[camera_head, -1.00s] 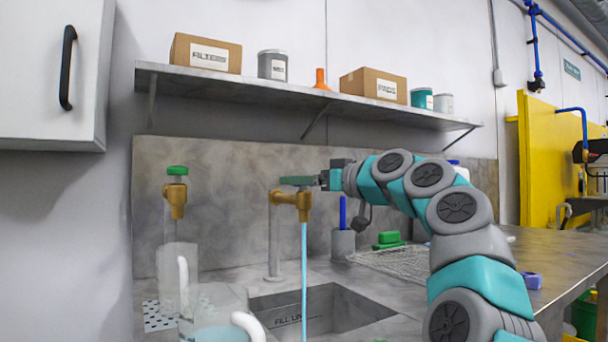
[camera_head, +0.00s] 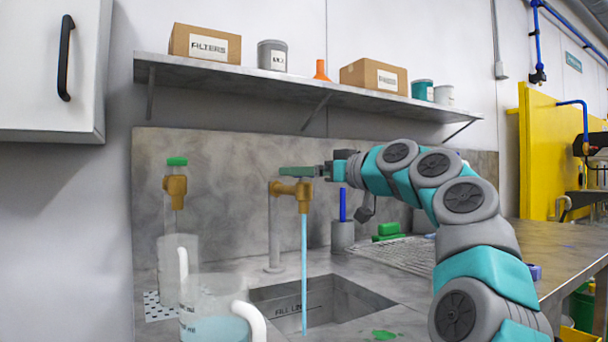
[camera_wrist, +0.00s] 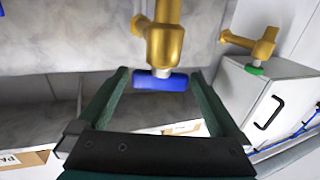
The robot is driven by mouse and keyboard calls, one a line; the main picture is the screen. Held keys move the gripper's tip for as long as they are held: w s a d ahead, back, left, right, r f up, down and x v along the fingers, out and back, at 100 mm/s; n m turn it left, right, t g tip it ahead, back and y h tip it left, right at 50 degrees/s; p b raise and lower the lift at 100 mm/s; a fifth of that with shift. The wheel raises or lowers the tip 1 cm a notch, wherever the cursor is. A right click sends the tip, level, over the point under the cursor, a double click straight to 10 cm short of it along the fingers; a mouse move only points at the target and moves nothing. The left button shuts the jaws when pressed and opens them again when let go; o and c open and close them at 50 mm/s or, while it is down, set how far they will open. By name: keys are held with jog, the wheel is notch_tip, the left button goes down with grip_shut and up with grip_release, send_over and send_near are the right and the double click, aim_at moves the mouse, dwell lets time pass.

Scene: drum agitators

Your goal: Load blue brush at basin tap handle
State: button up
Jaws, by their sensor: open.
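The blue brush (camera_head: 342,205) stands upright in a grey cup (camera_head: 343,235) behind the sink; only its blue handle shows. The brass basin tap (camera_head: 291,189) runs a thin blue stream of water into the basin. Its blue handle is hidden in the head view but shows in the wrist view (camera_wrist: 160,81). My gripper (camera_wrist: 160,75) is open and empty, with its green fingers on either side of the blue tap handle and a visible gap at each side. In the head view my gripper (camera_head: 297,171) is at the top of the tap.
A clear jug (camera_head: 215,310) with a white handle stands front left of the basin (camera_head: 335,308). A second brass tap (camera_head: 176,188) with a green handle is at left, above a clear container. A wire rack (camera_head: 405,255) and green blocks (camera_head: 388,232) lie right. A shelf (camera_head: 300,90) hangs above.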

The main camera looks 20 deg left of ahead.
jog(key=b+v, duration=0.2)
jog(key=v, duration=0.5)
jog(key=shift+d, duration=0.1)
dwell(0.4)
